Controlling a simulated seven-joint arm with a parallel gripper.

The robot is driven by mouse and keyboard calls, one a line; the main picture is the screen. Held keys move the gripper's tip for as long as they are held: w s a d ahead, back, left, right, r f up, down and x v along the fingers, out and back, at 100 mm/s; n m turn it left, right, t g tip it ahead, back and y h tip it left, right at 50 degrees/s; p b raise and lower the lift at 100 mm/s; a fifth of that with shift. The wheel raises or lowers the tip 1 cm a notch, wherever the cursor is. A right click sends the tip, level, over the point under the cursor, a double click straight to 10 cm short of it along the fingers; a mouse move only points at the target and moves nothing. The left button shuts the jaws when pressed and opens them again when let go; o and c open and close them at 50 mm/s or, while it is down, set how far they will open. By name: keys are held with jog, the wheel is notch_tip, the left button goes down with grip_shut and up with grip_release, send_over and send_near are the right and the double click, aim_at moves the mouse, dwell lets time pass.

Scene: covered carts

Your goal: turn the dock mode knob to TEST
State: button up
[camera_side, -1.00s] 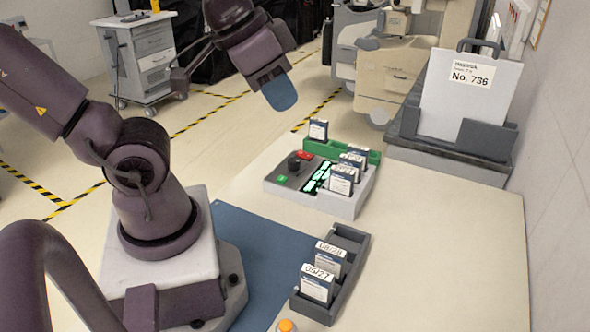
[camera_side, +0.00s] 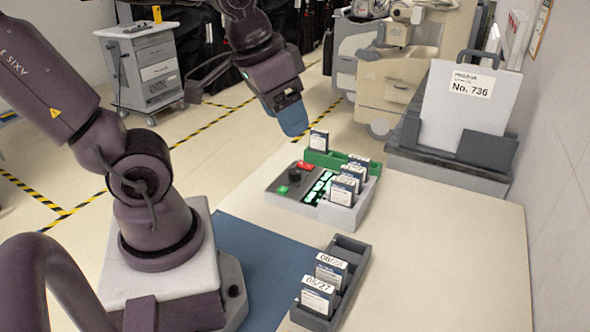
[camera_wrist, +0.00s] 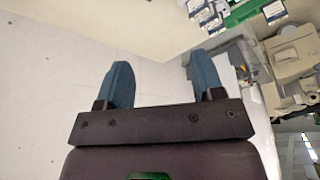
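The dock (camera_side: 283,207) is a grey box with a dark control face on the cream table, in the middle of the side view. Its black mode knob (camera_side: 295,174) stands between a red button and a green button; the knob's setting is too small to read. My gripper (camera_side: 293,122) is in the air above and behind the dock, apart from it. In the wrist view my gripper (camera_wrist: 163,85) shows two blue fingers spread apart with nothing between them. The knob is not visible in the wrist view.
Several labelled cartridges (camera_side: 341,190) stand on the dock's right side. A green rack (camera_side: 327,159) with cartridges is behind it. A grey tray (camera_side: 352,250) with two cartridges is in front. A clipboard holder (camera_side: 488,150) stands at the back right. The table's right side is clear.

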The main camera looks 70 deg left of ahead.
jog(key=w+a+f+n+g, duration=0.1)
jog(key=w+a+f+g, duration=0.15)
jog(key=a, duration=0.35)
jog(key=w+a+f+n+g, duration=0.1)
jog(key=w+a+f, duration=0.2)
jog(key=a+f, duration=0.15)
jog(key=m, duration=0.6)
send_near(295, 170)
jog(key=shift+g, duration=0.35)
jog(key=f, duration=0.9)
jog(key=shift+w+f, duration=0.2)
jog(key=shift+w, duration=0.1)
jog(key=c, duration=0.9)
